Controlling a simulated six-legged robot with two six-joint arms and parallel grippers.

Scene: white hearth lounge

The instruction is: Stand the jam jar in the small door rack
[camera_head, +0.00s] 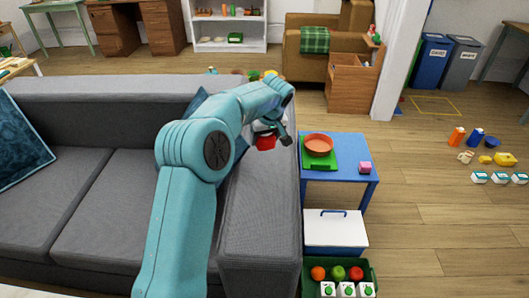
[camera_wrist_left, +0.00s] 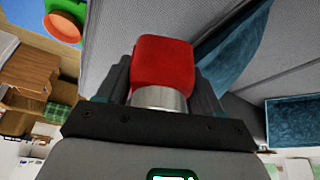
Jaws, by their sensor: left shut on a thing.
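The jam jar (camera_head: 265,143) is red with a silver band, and it also shows in the left wrist view (camera_wrist_left: 162,62). My left gripper (camera_head: 268,131) is shut on it. In the left wrist view the fingers flank the jar near its silver band, and the red part points away from the palm. In the head view the jar hangs red part down by the sofa's right arm, left of the blue table. I cannot make out a small door rack in either view. My right gripper is not in view.
A grey sofa (camera_head: 112,128) fills the left. In front are a white box with blue handle (camera_head: 335,235) and a green crate (camera_head: 372,270).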

